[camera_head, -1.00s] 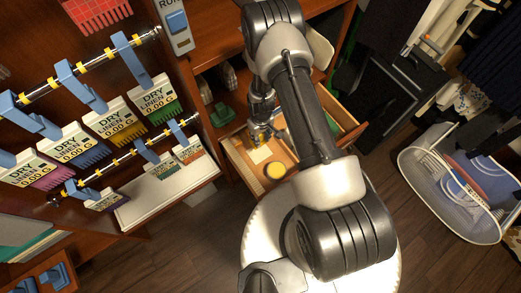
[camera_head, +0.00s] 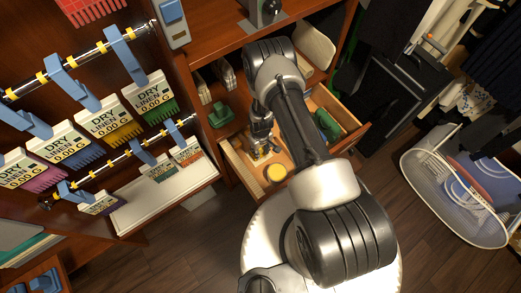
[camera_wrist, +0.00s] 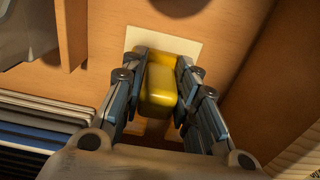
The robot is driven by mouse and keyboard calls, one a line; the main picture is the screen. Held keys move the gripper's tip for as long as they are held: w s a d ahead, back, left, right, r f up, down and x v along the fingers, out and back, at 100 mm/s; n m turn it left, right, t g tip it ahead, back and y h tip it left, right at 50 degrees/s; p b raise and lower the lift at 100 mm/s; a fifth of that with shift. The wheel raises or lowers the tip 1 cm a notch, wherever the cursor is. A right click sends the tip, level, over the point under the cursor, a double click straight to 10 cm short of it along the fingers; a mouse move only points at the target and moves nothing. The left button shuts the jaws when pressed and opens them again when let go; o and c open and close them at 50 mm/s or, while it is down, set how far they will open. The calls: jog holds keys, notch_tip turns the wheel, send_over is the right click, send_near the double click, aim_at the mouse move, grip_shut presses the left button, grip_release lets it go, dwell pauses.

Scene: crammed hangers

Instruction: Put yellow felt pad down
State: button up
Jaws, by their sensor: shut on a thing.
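My gripper (camera_wrist: 160,85) is shut on a yellow block-shaped pad (camera_wrist: 160,90), with one finger against each side. A pale square (camera_wrist: 163,42) lies on the wood behind the pad in the wrist view. In the head view my gripper (camera_head: 262,150) points down into the open wooden drawer (camera_head: 237,172), and the held pad is small and partly hidden there. Whether the pad touches the pale square or the drawer floor I cannot tell.
A round yellow-topped thing (camera_head: 276,173) stands close to my gripper in the drawer. A green thing (camera_head: 325,123) lies in the drawer's right part. Drawer walls and a divider (camera_wrist: 71,35) stand close by. A rack with hanging tags (camera_head: 110,122) is at left.

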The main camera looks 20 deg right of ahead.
jog(key=shift+f, duration=0.15)
jog(key=shift+f, duration=0.15)
jog(key=o, duration=0.9)
jog(key=shift+o, duration=0.2)
notch_tip(320, 180, up, 13)
jog(key=p, duration=0.3)
jog(key=shift+f+p, duration=0.15)
jog(key=shift+p, duration=0.15)
notch_tip(320, 180, up, 35)
jog(key=m+t, duration=0.2)
jog(key=s+r+m+t, duration=0.1)
jog(key=s+r+t, duration=0.1)
jog(key=s+r, duration=1.4)
jog(key=s, duration=0.5)
jog(key=shift+r+m, duration=0.15)
jog(key=shift+m, duration=0.15)
